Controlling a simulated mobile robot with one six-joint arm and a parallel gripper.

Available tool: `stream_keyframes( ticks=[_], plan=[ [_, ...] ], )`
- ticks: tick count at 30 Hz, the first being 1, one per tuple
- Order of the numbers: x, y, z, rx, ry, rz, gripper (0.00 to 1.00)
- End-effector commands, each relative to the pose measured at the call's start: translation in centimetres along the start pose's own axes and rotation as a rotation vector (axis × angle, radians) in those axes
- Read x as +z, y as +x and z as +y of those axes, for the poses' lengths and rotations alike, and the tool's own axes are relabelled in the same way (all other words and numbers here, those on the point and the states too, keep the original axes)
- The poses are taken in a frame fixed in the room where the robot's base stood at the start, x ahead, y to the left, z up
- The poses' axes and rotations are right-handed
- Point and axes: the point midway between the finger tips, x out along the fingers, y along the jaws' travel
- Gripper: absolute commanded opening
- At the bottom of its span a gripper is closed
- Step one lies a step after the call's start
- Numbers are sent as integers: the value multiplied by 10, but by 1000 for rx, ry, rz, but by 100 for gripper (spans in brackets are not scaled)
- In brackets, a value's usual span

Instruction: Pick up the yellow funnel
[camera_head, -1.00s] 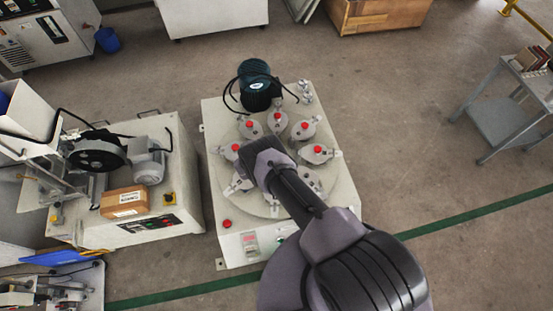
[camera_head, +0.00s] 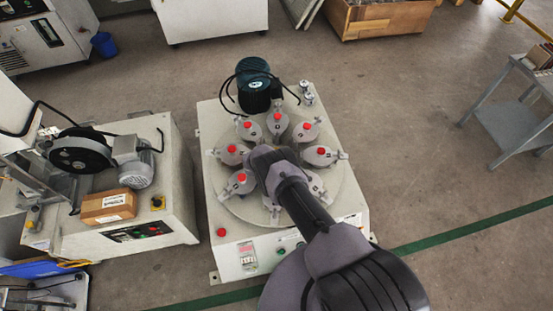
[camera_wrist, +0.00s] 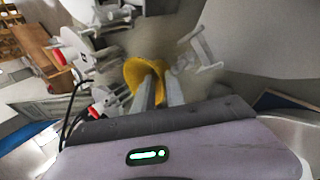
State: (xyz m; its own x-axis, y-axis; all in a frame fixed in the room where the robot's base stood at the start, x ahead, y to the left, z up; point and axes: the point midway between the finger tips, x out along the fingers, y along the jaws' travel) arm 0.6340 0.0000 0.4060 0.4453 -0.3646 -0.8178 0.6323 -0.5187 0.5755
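The yellow funnel (camera_wrist: 138,71) shows in the wrist view, right at the tips of my gripper (camera_wrist: 157,82). Yellow also shows in the narrow gap between the two grey fingers, which look closed on the funnel. The fingers and palm hide part of it. In the head view my forearm and wrist reach over the round turntable machine (camera_head: 349,203); the funnel and fingers are hidden there.
Several clamps with red knobs ring the turntable, and a dark green motor (camera_head: 254,86) stands behind. At left is a machine with a cardboard box (camera_head: 108,207). A grey cart (camera_head: 505,120) stands at right. Open floor lies between turntable and cart.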

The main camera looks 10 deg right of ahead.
Motion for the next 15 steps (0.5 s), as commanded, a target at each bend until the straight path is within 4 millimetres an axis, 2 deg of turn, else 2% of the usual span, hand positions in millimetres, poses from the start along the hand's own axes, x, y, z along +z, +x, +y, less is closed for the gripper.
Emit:
stream_keyframes(
  ticks=[2, 15],
  plan=[
    [0, 0, 0, 0, 0, 0, 0],
    [1, -1, 0, -1, 0, -1, 0]
  ],
)
